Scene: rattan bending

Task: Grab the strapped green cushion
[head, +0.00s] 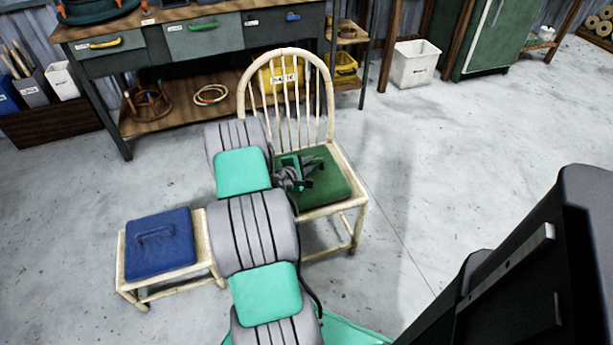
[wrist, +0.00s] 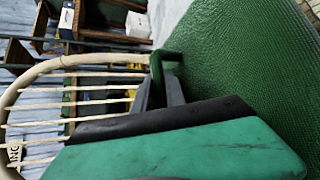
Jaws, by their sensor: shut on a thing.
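The green cushion (head: 330,190) lies on the seat of the cream spindle-back chair (head: 347,160). In the wrist view its green textured surface (wrist: 240,55) fills the upper right. My gripper (head: 310,168) is over the cushion's left part, partly hidden by my arm in the head view. In the wrist view my gripper's fingers (wrist: 165,88) are shut on a raised green strap (wrist: 168,57) at the cushion. The strap's far end is hidden. I cannot tell whether the cushion is lifted at all; it looks level with the seat.
A blue strapped cushion (head: 158,245) lies on a low cream stool (head: 207,250) at left. Behind the chair stands a workbench (head: 150,52) with drawers and a lower shelf. A white bin (head: 412,65) stands at the back right.

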